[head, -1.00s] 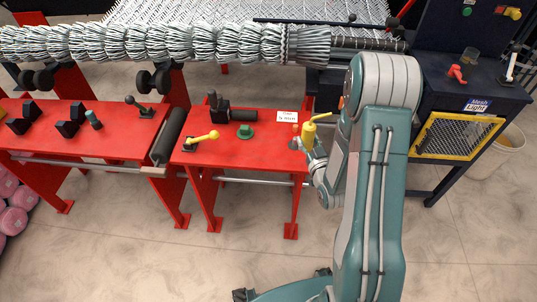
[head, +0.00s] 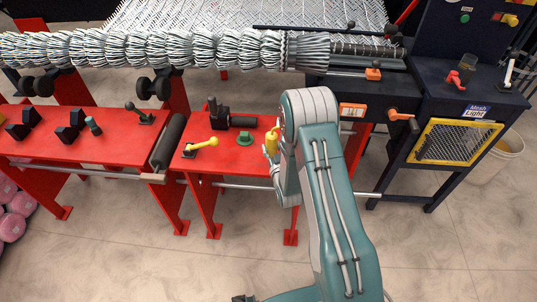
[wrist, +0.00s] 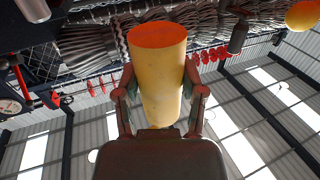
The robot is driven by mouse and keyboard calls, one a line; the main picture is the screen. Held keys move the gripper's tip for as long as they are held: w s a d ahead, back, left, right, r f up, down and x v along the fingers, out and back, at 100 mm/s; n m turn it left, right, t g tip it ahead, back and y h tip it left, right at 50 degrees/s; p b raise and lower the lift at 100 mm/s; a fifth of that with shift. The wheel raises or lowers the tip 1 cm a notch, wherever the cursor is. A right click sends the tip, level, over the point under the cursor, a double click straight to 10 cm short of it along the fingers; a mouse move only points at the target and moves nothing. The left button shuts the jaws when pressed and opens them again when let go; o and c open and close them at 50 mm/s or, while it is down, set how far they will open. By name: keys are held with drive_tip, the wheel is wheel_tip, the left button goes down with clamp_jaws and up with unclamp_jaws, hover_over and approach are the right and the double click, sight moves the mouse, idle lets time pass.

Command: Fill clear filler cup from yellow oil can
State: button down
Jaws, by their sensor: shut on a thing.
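The yellow oil can (head: 271,143) is held in my gripper (head: 271,152) above the right part of the red table in the head view. In the wrist view the oil can (wrist: 160,80) fills the middle, its orange-red end toward the top. The two fingers of my gripper (wrist: 160,90) press on its left and right sides. A small see-through cup, seemingly the clear filler cup (head: 468,61), stands on the dark blue cabinet at the far right, well apart from the can. Whether it holds oil is too small to tell.
The red table (head: 215,168) carries a green knob (head: 245,139), a yellow-handled lever (head: 206,145) and a black fitting. A red handle (head: 455,78) is close to the cup. An orange handle (head: 402,116) juts from the dark cabinet front. A wire roll runs behind.

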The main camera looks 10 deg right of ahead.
drive_tip(key=shift+w+a+f, duration=0.2)
drive_tip(key=shift+f, duration=0.1)
drive_tip(key=shift+w+a+f, duration=0.15)
drive_tip(key=shift+f, duration=0.75)
drive_tip(key=shift+w+a+f, duration=0.1)
drive_tip(key=shift+w+f, duration=0.05)
drive_tip(key=shift+f, duration=0.75)
drive_tip(key=shift+f, duration=0.2)
drive_tip(key=shift+c, duration=0.9)
unclamp_jaws()
